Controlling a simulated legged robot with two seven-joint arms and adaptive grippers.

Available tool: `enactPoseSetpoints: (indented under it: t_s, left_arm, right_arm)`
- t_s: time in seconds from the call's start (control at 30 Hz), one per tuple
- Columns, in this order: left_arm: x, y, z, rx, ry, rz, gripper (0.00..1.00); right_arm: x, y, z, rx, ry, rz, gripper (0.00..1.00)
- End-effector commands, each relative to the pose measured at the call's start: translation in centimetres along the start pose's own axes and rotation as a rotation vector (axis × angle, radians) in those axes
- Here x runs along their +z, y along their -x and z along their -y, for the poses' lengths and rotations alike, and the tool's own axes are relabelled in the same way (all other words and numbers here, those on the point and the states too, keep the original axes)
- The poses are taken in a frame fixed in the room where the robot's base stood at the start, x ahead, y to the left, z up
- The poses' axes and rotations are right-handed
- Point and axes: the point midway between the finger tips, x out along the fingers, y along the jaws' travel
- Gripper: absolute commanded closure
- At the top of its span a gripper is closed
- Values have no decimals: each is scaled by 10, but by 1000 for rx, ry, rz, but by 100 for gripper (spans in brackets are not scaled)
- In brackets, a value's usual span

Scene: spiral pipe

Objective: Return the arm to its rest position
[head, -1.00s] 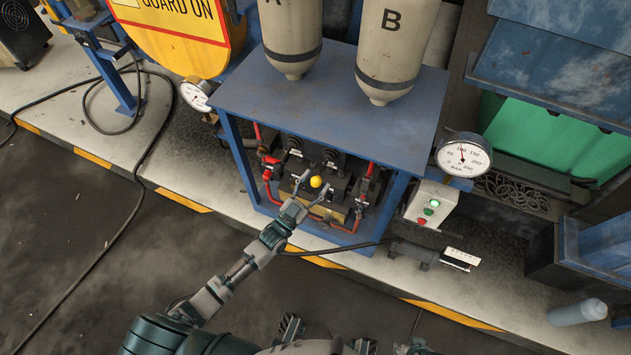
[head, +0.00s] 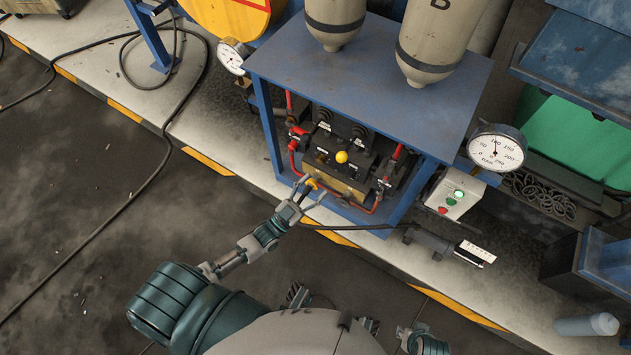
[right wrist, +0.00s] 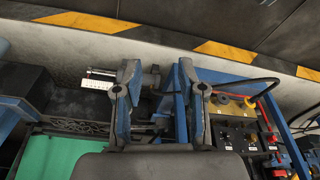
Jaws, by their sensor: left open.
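My left gripper (head: 315,190) is in the head view, at the front lower edge of the blue pump cabinet (head: 400,93). It is open, its two fingers apart. A small yellow part shows between the fingers; I cannot tell if it touches them. A yellow ball knob (head: 341,157) on the dark valve block is above and right of the fingertips, clear of them. My right gripper (right wrist: 158,85) shows in the right wrist view with its fingers spread and nothing visible between them.
Red pipes (head: 292,150) flank the valve block inside the cabinet. A pressure gauge (head: 496,149) and a button box (head: 452,194) stand at its right. A black cable (head: 165,130) lies on the floor at left. Open dark floor (head: 80,200) lies at lower left.

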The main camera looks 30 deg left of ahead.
Motion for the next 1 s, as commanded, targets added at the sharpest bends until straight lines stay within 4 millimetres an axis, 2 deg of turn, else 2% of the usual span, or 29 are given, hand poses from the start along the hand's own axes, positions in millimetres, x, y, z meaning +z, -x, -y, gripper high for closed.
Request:
enactPoseSetpoints:
  t_s: [0.33, 0.43, 0.5, 0.57, 0.63, 0.73, 0.8, 0.9, 1.0]
  left_arm:
    - [4, 1, -2, 2, 2, 25, 40]
    - [28, 9, -10, 14, 12, 153, 40]
    - [60, 24, -20, 26, 27, 321, 40]
    - [93, 49, -32, 33, 48, 512, 40]
    - [129, 92, -48, 37, 80, 754, 40]
    - [166, 164, -71, 32, 128, 1086, 40]
    - [178, 216, -86, 23, 161, 1292, 40]
    - [181, 281, -106, 10, 199, 1536, 40]
    - [175, 326, -120, -2, 225, 1705, 40]
  right_arm:
    - [-1, 1, 0, 0, 0, -4, 60]
    - [-2, -19, 0, -1, 1, 7, 60]
    - [-2, -38, 1, -1, 3, 12, 60]
    - [0, -60, 2, -2, 4, 16, 60]
    - [7, -86, 3, -3, 7, 24, 60]
    - [21, -120, 4, -5, 11, 35, 60]
    - [32, -140, 5, -6, 14, 42, 60]
    - [49, -160, 6, -7, 17, 51, 60]
    - [61, -174, 6, -7, 19, 56, 60]
